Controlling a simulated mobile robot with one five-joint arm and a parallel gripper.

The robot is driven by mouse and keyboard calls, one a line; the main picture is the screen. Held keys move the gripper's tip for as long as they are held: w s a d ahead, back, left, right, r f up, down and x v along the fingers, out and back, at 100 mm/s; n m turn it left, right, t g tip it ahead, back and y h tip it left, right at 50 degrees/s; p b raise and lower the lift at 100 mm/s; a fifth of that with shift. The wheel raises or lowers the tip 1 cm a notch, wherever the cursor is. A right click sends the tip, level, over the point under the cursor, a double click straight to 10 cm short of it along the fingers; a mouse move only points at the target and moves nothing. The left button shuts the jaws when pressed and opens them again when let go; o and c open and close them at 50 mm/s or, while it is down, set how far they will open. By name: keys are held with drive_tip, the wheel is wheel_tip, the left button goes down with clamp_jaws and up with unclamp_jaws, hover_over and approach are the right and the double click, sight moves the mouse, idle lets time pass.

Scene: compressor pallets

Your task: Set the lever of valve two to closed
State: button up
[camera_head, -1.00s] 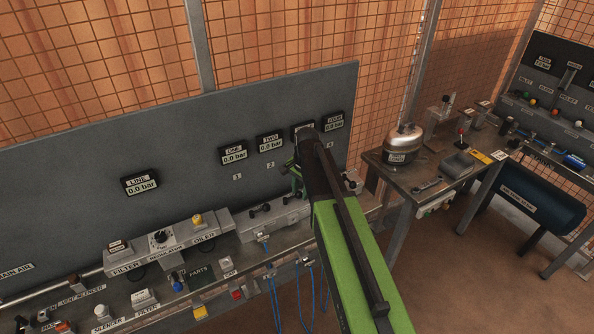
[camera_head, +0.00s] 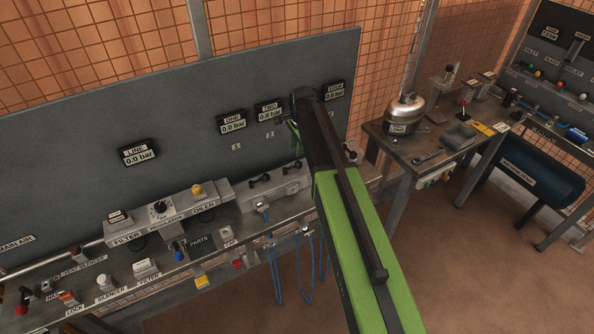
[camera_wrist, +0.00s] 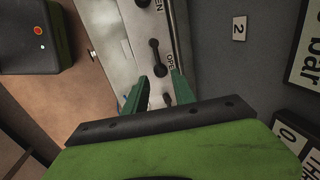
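The grey valve manifold (camera_head: 285,183) runs along the bench under the ONE and TWO gauges. In the wrist view, a black lever (camera_wrist: 157,57) lies lengthwise along the manifold (camera_wrist: 133,20), beside an OPEN label (camera_wrist: 171,61). It is near the panel plate marked 2 (camera_wrist: 238,28), but whether it is valve two's is not certain. My gripper (camera_wrist: 158,85) is open, its two green fingers apart just beside the lever. A dark knob shows between them, with no grip visible. In the head view my arm hides most of the gripper.
The TWO gauge (camera_head: 268,110) reads 0.0 bar on the panel (camera_head: 190,130) close behind my arm. Blue hoses (camera_head: 272,265) hang below the manifold. A side table (camera_head: 440,150) with a metal tank (camera_head: 403,117) stands to the right.

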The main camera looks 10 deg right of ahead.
sight(292, 167)
drive_tip(key=f+b, duration=0.2)
drive_tip(key=f, duration=0.1)
drive_tip(key=w+f+b, duration=0.1)
drive_tip(key=f+b, duration=0.5)
drive_tip(key=shift+w+a+f, duration=0.25)
drive_tip(key=shift+w+f, duration=0.05)
drive_tip(key=shift+w, duration=0.1)
drive_tip(key=shift+r, duration=0.1)
drive_tip(key=shift+r, duration=0.1)
clamp_jaws()
